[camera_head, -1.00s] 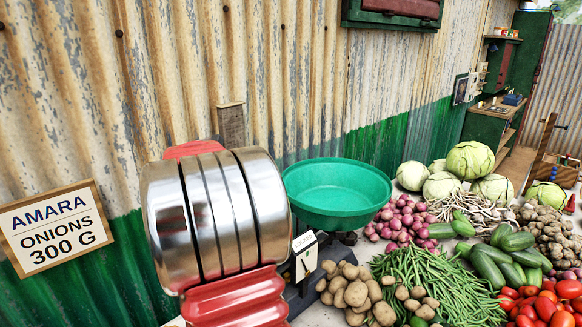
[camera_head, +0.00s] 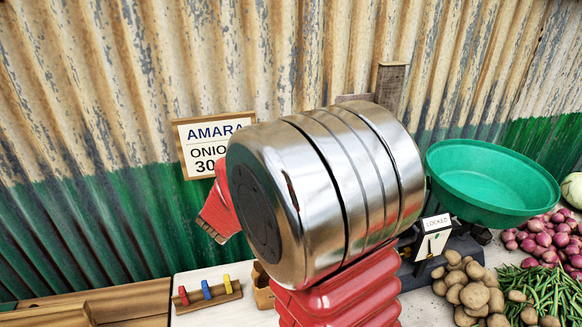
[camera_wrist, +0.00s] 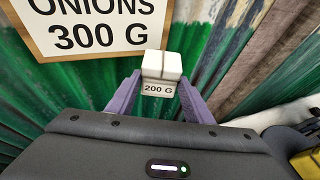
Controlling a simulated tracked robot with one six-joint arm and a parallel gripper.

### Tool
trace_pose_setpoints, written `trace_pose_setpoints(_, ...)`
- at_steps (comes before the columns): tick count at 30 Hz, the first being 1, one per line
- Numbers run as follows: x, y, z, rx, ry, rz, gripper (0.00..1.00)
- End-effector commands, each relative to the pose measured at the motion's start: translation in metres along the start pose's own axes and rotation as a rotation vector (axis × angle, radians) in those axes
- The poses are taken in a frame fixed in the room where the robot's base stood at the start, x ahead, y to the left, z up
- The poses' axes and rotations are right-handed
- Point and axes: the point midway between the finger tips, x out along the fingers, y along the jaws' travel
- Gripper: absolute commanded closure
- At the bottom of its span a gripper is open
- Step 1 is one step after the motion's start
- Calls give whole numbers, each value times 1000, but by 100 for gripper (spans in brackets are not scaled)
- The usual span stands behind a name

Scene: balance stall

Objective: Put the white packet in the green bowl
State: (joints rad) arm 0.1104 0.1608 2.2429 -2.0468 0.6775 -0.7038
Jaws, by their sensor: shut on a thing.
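The white packet (camera_wrist: 162,66) is in the wrist view, with a "200 G" label on its near side. My gripper (camera_wrist: 160,86) is shut on it, one purple finger on each side. In the head view my own arm fills the middle and hides the packet and fingers. The bowl does not show in the wrist view.
An onion sign (camera_head: 203,148) hangs on the corrugated wall, close beyond the packet in the wrist view. A rack with red, blue and yellow pieces (camera_head: 208,295) stands at lower left. Potatoes (camera_head: 470,288), green beans and red onions (camera_head: 548,238) crowd the scale.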

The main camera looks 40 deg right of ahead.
Motion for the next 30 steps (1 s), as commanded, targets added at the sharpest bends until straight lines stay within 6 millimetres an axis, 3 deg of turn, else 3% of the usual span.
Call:
trace_pose_setpoints(1,-11,19,-13,-24,2,48,82)
trace_pose_setpoints(6,-48,73,-55,-87,1,200,82)
trace_pose_setpoints(12,-93,119,-102,-149,1,354,82)
trace_pose_setpoints(18,-115,135,-123,-175,-1,422,82)
trace_pose_setpoints(30,-116,135,-123,-175,-2,424,82)
